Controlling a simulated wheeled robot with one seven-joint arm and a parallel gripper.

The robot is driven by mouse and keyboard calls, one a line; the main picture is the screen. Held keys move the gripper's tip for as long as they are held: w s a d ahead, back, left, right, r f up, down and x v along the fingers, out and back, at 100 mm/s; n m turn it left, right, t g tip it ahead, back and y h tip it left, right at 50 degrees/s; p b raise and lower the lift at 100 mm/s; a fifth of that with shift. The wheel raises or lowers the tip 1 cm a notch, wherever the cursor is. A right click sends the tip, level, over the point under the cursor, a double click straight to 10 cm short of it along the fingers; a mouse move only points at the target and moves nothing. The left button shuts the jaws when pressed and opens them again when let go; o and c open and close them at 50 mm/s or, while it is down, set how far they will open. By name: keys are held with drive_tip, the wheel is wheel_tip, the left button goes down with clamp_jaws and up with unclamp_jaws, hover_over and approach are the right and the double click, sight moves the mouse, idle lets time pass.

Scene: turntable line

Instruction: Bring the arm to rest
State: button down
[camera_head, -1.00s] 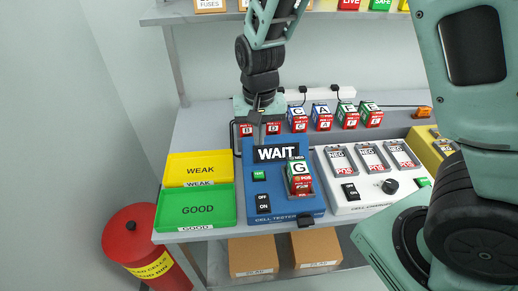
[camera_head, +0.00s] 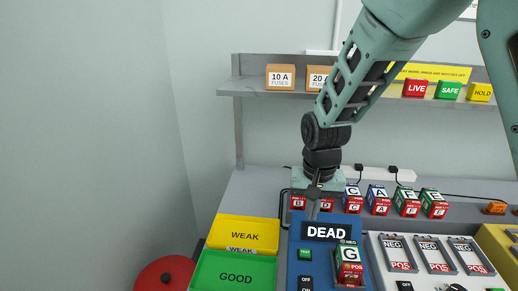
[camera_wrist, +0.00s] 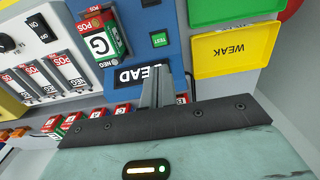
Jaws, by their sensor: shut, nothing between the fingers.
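My gripper (camera_head: 314,190) hangs from my arm above the back part of the blue cell tester, its fingers shut and empty. In the wrist view the fingers (camera_wrist: 163,88) show closed together beside the tester's display. The blue cell tester (camera_head: 294,262) shows DEAD on its display (camera_head: 326,232). A green, white and red cell marked G (camera_head: 348,264) sits in the tester's slot, and it also shows in the wrist view (camera_wrist: 98,42). The gripper is apart from this cell.
Yellow WEAK (camera_head: 244,234) and green GOOD (camera_head: 235,276) trays lie left of the tester. Several lettered cells (camera_head: 379,200) stand behind. A white charger (camera_head: 425,262) is at right. A shelf (camera_head: 262,91) with boxes hangs above. A red bin (camera_head: 166,275) stands lower left.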

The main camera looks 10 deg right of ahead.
drive_tip(key=s+a+r+n, duration=0.2)
drive_tip(key=s+n, duration=0.1)
drive_tip(key=s, duration=0.4)
drive_tip(key=s+a+r+n, duration=0.2)
drive_tip(key=s+r+n, duration=0.1)
drive_tip(key=s, duration=0.4)
drive_tip(key=s+a+r+n, duration=0.3)
drive_tip(key=s+n, duration=0.2)
drive_tip(key=s, duration=0.3)
drive_tip(key=shift+r+y, duration=0.25)
drive_tip(key=shift+y, duration=0.05)
drive_tip(key=shift+a, duration=0.1)
